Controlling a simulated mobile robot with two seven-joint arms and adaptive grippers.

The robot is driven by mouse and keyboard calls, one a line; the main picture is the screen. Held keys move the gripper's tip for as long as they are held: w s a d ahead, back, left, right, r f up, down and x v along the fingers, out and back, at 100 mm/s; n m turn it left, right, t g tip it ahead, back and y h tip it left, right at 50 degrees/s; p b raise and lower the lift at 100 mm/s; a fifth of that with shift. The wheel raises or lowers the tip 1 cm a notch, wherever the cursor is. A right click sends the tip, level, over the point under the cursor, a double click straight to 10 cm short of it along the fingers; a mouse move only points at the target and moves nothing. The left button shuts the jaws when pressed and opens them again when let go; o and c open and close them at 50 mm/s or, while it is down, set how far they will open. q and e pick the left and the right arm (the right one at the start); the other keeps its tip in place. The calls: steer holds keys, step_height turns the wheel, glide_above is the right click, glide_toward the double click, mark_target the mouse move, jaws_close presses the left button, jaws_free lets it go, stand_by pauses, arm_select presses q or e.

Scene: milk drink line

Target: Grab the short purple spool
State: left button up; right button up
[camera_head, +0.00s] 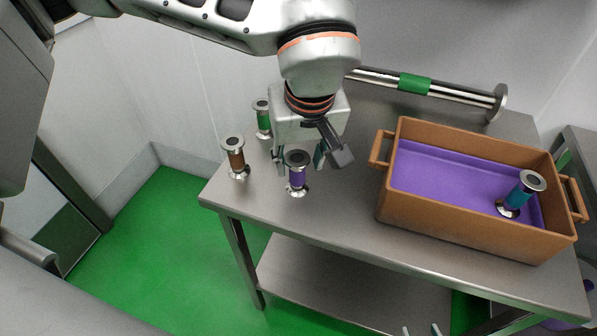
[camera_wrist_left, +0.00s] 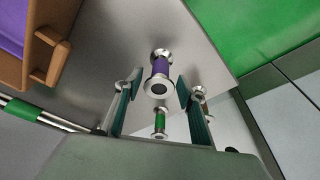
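The short purple spool (camera_head: 297,178) stands upright on the steel table near its front left edge, with metal flanges at both ends. My left gripper (camera_head: 299,158) is open and comes from behind it, its teal fingers on either side. In the left wrist view the purple spool (camera_wrist_left: 160,68) lies between and just beyond the two spread fingertips (camera_wrist_left: 157,84), with gaps on both sides. Two fingertips, seemingly of my right gripper (camera_head: 421,330), show apart at the bottom edge of the head view, with nothing visible between them.
A brown spool (camera_head: 236,160) and a green spool (camera_head: 264,122) stand close to the left of my left gripper. A brown crate (camera_head: 470,222) with a purple floor holds a teal spool (camera_head: 518,194) on the right. A long spool with a green band (camera_head: 414,83) lies behind the crate.

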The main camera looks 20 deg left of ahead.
mark_target(297, 171)
arm_select(q)
steer(key=x, duration=0.5)
steer(key=shift+w+a+b, duration=0.15)
steer(key=shift+a+b, duration=0.05)
steer(key=shift+b, duration=0.15)
steer(key=shift+c, duration=0.3)
jaws_close()
